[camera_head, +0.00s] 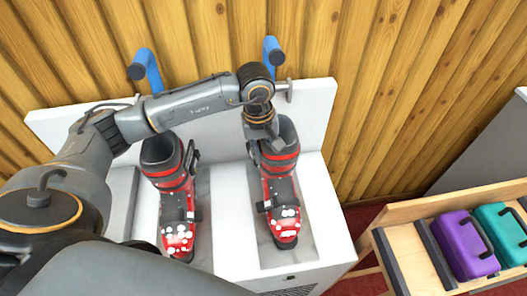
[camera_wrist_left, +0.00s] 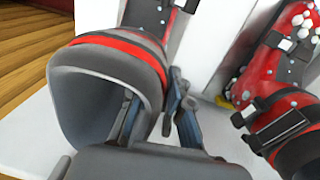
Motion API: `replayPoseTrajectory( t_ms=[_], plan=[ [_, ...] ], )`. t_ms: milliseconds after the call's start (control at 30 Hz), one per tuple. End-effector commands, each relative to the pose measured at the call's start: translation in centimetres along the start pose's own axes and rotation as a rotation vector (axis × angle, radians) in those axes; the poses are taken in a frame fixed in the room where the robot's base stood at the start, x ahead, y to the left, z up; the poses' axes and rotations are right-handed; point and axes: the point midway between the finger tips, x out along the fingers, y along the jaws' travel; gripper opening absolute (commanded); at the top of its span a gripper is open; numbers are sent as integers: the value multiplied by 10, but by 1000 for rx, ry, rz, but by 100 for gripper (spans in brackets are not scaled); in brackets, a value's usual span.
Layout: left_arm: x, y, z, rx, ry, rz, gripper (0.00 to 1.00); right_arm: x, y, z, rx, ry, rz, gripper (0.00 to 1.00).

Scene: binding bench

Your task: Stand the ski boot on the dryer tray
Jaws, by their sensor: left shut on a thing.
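The ski boot (camera_head: 279,190) is red and dark grey with white blobs on its toe. It looks upright over the right-hand grey strip of the white dryer tray (camera_head: 318,222), toe toward the front. I cannot tell whether its sole rests fully on the strip. My left gripper (camera_head: 267,138) is shut on the boot's cuff from behind. In the left wrist view the fingers (camera_wrist_left: 153,108) straddle the cuff wall, one inside the boot opening (camera_wrist_left: 102,95). My right gripper is out of view.
A second, similar boot (camera_head: 176,190) stands on the left-hand strip. A white back panel with blue hooks (camera_head: 272,50) rises behind, against a wooden wall. A wooden rack (camera_head: 407,240) with a purple case (camera_head: 463,245) and a teal case (camera_head: 503,234) is at the right.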

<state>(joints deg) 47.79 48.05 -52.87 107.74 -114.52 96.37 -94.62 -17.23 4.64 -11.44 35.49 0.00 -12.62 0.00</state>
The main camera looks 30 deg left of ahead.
Motion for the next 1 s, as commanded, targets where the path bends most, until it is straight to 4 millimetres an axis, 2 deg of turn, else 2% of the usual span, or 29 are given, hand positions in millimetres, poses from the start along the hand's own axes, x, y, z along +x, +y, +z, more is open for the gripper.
replayPoseTrajectory(
  t_ms=[833, 867, 900, 1000],
  plan=[
    [6, 1, -1, 0, 3, 6, 0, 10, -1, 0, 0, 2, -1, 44],
    [6, 1, -1, 0, 3, 6, 19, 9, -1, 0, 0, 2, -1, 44],
    [5, 1, -1, 0, 3, 5, 27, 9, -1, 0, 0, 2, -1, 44],
    [6, 0, -1, 0, 2, 4, 44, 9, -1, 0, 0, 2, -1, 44]
  ],
)
